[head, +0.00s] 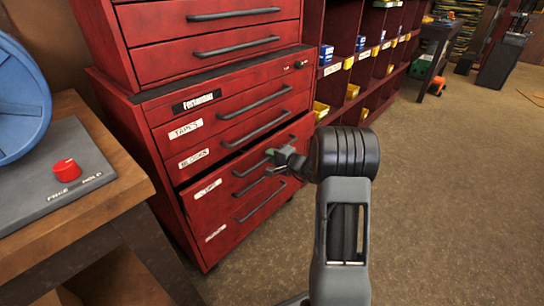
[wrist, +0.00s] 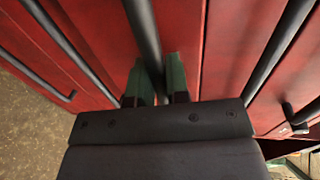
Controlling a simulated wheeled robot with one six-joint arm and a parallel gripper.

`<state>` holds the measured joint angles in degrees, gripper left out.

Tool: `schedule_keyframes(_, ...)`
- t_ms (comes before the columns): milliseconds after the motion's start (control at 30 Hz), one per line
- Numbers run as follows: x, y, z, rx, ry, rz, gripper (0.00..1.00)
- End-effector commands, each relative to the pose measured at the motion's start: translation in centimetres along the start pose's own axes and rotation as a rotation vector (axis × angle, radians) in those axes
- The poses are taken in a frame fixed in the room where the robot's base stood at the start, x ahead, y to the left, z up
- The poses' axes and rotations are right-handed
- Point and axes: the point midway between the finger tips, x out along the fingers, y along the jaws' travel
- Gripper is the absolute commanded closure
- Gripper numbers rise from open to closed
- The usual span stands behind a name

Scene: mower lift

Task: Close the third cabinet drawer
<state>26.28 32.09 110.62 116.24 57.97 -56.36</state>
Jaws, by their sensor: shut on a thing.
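The red tool cabinet (head: 222,100) stands at the centre-left of the head view. Its third lower drawer (head: 228,181), with a white label, sits slightly out, with a dark gap along its top edge. My gripper (head: 275,161) is at the right end of that drawer's dark bar handle (head: 247,169). In the wrist view, the two green-lined fingers (wrist: 158,82) are on either side of the handle (wrist: 145,35), shut on it. My gripper's body hides part of the handle in the head view.
A workbench (head: 110,205) with a grey panel and red knob (head: 66,169) stands at the left. Shelves (head: 345,80) with small bins stand right of the cabinet. The fourth drawer (head: 245,215) looks flush below. The floor (head: 450,200) at the right is clear.

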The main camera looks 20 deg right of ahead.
Motion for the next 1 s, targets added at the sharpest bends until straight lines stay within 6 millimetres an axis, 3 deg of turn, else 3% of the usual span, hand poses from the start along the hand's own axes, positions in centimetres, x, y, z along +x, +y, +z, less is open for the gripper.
schedule_keyframes(333, 0.1, 0.1, 0.0, 0.000, 0.000, 0.000, 1.00)
schedule_keyframes(600, 4.0, -0.5, 0.0, -0.003, -0.001, -0.001, 1.00)
schedule_keyframes(933, 4.5, -1.0, 0.0, -0.002, 0.000, -0.002, 1.00)
schedule_keyframes(967, 4.5, -1.0, 0.0, -0.002, 0.000, -0.002, 0.83)
schedule_keyframes(1000, 4.5, -1.1, 0.1, -0.002, 0.000, -0.003, 0.80)
